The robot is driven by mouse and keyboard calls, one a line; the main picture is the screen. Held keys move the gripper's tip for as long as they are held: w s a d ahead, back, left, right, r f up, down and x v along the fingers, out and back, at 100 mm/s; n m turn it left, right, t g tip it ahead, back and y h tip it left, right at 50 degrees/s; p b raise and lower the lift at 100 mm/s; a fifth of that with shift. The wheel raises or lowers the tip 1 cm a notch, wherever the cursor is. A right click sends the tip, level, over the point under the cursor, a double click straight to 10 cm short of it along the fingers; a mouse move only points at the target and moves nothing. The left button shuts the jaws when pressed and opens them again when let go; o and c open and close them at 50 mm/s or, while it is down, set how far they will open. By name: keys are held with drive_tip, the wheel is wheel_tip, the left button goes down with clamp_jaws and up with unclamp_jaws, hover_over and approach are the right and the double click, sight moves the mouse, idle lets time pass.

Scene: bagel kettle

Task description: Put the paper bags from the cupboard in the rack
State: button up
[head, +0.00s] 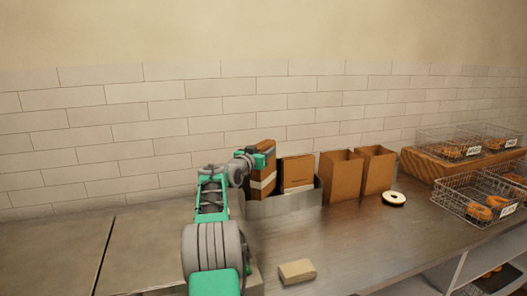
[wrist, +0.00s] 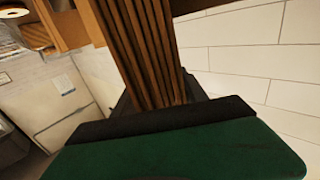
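A stack of brown paper bags (head: 264,176) with a pale band stands nearly upright at the left part of the metal rack (head: 284,206). My gripper (head: 262,153) is at the top of this stack, shut on it. In the wrist view, the folded brown layers of the bags (wrist: 145,45) run up from the dark pad and green finger of my gripper (wrist: 155,105). The lower end of the stack meets the rack's front wall, and I cannot tell whether it rests on the rack's floor. Another brown stack (head: 298,171) stands in the rack's right part.
Two open brown bags (head: 341,174) (head: 376,171) stand right of the rack. A white-topped roll (head: 394,198) lies beside them. A beige block (head: 297,271) lies on the front counter. Wire baskets of bagels (head: 470,207) stand at right. The middle counter (head: 350,235) is clear.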

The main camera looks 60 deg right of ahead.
drive_tip(key=shift+o, duration=1.2)
drive_tip(key=shift+r, duration=0.25)
drive_tip(key=a+b, duration=0.3)
drive_tip(key=a, duration=0.9)
drive_tip(key=shift+r, duration=0.1)
